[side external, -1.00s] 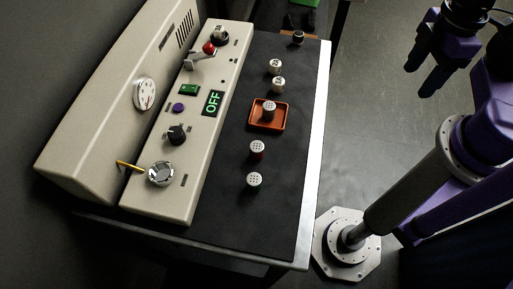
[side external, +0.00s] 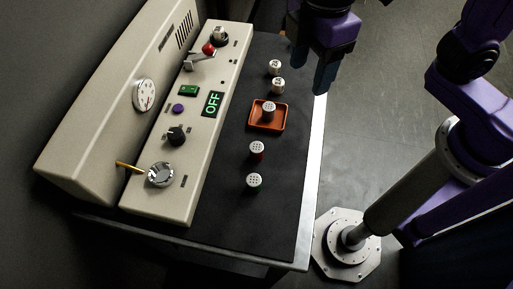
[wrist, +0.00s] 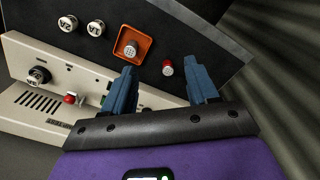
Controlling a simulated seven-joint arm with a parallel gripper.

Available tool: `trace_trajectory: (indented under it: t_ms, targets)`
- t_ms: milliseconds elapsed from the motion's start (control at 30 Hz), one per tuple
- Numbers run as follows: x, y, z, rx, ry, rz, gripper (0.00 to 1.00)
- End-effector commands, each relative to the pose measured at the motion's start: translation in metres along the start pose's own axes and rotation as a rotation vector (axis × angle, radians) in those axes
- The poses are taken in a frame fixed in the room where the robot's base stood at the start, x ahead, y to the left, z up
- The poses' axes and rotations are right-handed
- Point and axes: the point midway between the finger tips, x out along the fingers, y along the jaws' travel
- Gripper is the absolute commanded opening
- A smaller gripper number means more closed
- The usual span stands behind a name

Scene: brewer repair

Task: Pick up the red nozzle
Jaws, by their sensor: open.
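The red nozzle (side external: 257,151) has a pale, dotted top and a red body. It stands upright on the black mat below the orange tray in the side view. In the wrist view the red nozzle (wrist: 167,69) appears between the fingertips, some distance beyond them. My gripper (side external: 308,58) is open and empty, raised over the far right part of the bench, apart from the nozzle. Its two blue fingers also show in the wrist view, where my gripper (wrist: 163,78) is spread wide.
The orange tray (side external: 281,124) holds another dotted-top nozzle (side external: 269,107). A green-bodied nozzle (side external: 254,181) stands nearer the front. Two white labelled pieces (side external: 276,67) (side external: 278,85) stand beyond the tray. The beige panel (side external: 196,140), with a red-ball lever (side external: 208,49), lines the left side.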

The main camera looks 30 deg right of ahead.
Motion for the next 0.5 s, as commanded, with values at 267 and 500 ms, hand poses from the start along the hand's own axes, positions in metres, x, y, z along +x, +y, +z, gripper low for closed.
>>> trace_trajectory:
  t_ms: [267, 500]
  targets:
    - [-0.007, -0.004, -0.077, -0.128, -0.007, -0.002, 0.58]
    - [-0.007, -0.006, -0.098, -0.165, -0.011, -0.004, 0.58]
